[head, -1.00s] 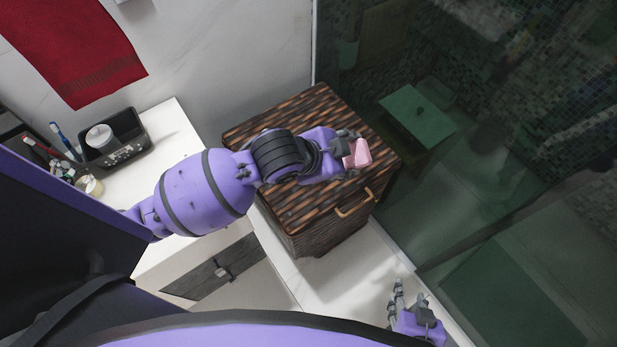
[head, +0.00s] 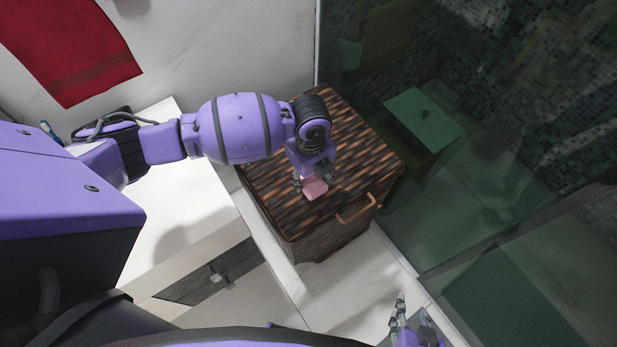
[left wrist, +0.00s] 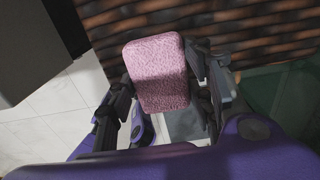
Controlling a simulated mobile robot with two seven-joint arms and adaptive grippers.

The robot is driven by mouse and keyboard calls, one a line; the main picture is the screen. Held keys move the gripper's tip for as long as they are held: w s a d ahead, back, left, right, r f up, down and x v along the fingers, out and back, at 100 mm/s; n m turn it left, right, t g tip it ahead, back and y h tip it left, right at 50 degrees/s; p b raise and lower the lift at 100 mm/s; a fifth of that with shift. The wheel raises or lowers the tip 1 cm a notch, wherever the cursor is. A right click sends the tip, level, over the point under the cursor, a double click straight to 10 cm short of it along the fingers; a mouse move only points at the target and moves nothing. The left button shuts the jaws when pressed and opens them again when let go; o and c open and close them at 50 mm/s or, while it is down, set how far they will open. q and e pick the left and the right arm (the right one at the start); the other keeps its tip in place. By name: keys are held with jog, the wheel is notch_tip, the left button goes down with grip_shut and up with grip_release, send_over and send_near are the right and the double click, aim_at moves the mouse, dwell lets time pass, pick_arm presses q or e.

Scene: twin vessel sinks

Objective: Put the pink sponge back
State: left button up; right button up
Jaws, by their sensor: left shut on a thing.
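The pink sponge (head: 315,188) is held in my left gripper (head: 312,182), over the top of the brown woven hamper (head: 270,190) in the head view. I cannot tell whether the sponge touches the lid. In the left wrist view the sponge (left wrist: 158,72) sits between the two fingers of my left gripper (left wrist: 160,92), with the striped hamper behind it. My right gripper (head: 400,318) shows at the bottom right of the head view, low and away from the hamper, with nothing visible in it. Its fingers look spread.
A white counter (head: 185,215) lies left of the hamper, partly under my left arm. A red towel (head: 70,50) hangs at the upper left. A glass shower wall (head: 480,150) stands to the right. The floor (head: 345,290) in front of the hamper is clear.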

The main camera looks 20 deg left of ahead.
pick_arm(q)
jog(key=w+f, duration=0.1)
jog(key=w+a+f, duration=0.1)
jog(key=f, duration=0.1)
jog(key=w+f, duration=0.1)
jog(key=f, duration=0.1)
jog(key=shift+w+a+f+b, duration=0.25)
jog(key=shift+w+a+b, duration=0.05)
jog(key=shift+b, duration=0.1)
notch_tip(320, 180, down, 3)
jog(key=shift+w+f, duration=0.1)
jog(key=shift+w, duration=0.05)
jog(key=o, duration=0.8)
jog(key=shift+a, duration=0.1)
